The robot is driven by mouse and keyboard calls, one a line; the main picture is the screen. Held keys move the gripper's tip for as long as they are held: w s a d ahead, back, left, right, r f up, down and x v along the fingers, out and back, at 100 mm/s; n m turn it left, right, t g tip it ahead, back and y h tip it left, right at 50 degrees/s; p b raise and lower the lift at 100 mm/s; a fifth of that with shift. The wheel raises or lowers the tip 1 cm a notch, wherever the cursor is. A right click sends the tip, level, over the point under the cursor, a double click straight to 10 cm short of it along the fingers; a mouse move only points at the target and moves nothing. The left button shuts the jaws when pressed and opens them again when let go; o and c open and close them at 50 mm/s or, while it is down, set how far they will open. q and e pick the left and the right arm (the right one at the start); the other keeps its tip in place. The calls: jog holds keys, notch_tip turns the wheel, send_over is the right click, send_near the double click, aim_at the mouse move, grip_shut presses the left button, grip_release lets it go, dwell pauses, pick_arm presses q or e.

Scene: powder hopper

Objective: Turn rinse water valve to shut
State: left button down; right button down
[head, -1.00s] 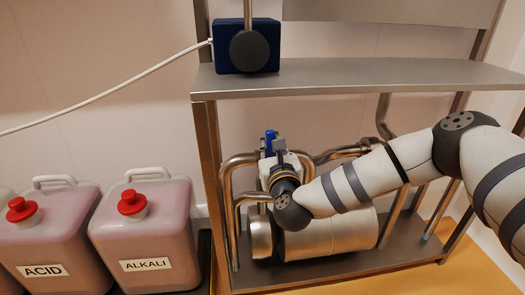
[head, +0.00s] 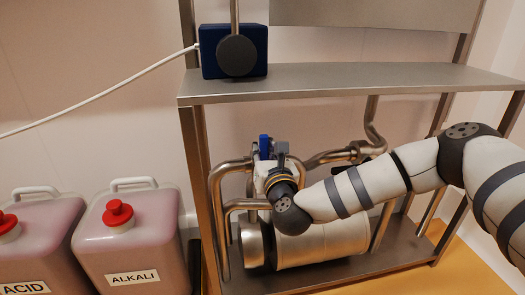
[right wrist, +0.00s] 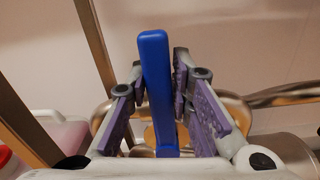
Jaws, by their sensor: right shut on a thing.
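The valve's blue lever handle (head: 264,146) stands upright among the steel pipes under the shelf. In the right wrist view the blue handle (right wrist: 156,85) rises between the two purple-padded fingers. My right gripper (right wrist: 160,80) is shut on it, with a finger on each side. In the head view my right gripper (head: 272,160) is at the handle, and my wrist covers the valve body below. My left gripper is not in view.
Steel pipes (head: 217,215) bend close around the valve, and a metal cylinder (head: 325,243) lies below. The steel shelf (head: 340,80) passes above and carries a blue box (head: 210,55). The ALKALI canister (head: 125,240) stands at the left.

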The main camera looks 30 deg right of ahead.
jog(key=shift+d+f+h, duration=0.1)
jog(key=shift+d+h, duration=0.2)
jog(key=shift+d, duration=0.35)
jog(key=c, duration=1.5)
grip_release()
jog(key=shift+s+d, duration=0.1)
jog(key=shift+s, duration=0.05)
jog(key=shift+d, duration=0.1)
jog(key=shift+a, duration=0.25)
jog(key=v, duration=1.2)
